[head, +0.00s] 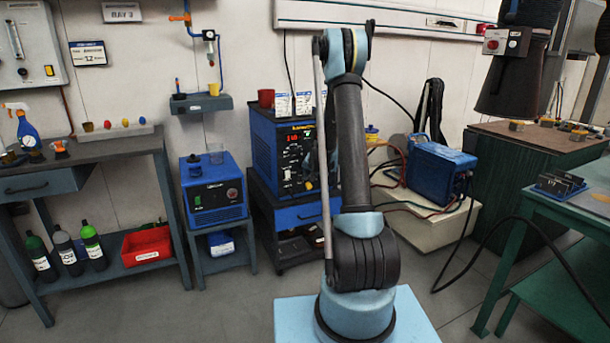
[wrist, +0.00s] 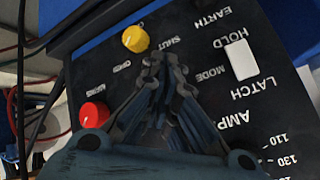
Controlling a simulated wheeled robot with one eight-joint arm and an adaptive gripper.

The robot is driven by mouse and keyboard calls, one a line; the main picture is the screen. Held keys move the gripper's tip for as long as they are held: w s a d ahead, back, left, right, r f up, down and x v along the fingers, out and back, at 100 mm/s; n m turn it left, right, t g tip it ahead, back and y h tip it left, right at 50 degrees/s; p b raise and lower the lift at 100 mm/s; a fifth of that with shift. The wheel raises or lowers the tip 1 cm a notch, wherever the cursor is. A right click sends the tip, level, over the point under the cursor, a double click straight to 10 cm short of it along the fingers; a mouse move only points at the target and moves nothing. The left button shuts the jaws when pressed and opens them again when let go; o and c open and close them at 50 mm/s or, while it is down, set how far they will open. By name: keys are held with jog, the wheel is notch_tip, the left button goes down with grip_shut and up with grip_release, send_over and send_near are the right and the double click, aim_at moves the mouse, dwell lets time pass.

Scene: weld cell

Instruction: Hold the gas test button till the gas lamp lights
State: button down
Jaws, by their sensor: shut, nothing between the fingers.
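A blue welding machine (head: 262,150) with a dark front panel stands on a cart behind my arm in the head view. Its panel fills much of the wrist view (wrist: 205,58), turned round. There I see a yellow round knob or button (wrist: 135,38), a red one (wrist: 95,114) and a white rocker switch (wrist: 241,60) by the words HOLD, MODE and LATCH. Contact cannot be told. I cannot pick out the gas test button or a lit gas lamp.
A smaller blue unit (head: 213,190) stands on a low stand to the left. Another blue machine (head: 440,172) with cables sits on a pale block to the right. A workbench (head: 90,150) is at left, a green table (head: 560,205) at right.

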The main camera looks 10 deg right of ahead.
jog(key=shift+w+a, duration=0.1)
jog(key=shift+w, duration=0.3)
dwell(0.8)
dwell(1.9)
jog(key=shift+s+d, duration=0.25)
jog(key=shift+s, duration=0.6)
jog(key=s, duration=0.1)
jog(key=s+d, duration=0.1)
jog(key=s, duration=0.2)
jog(key=shift+s+d, duration=0.3)
jog(key=shift+s, duration=0.1)
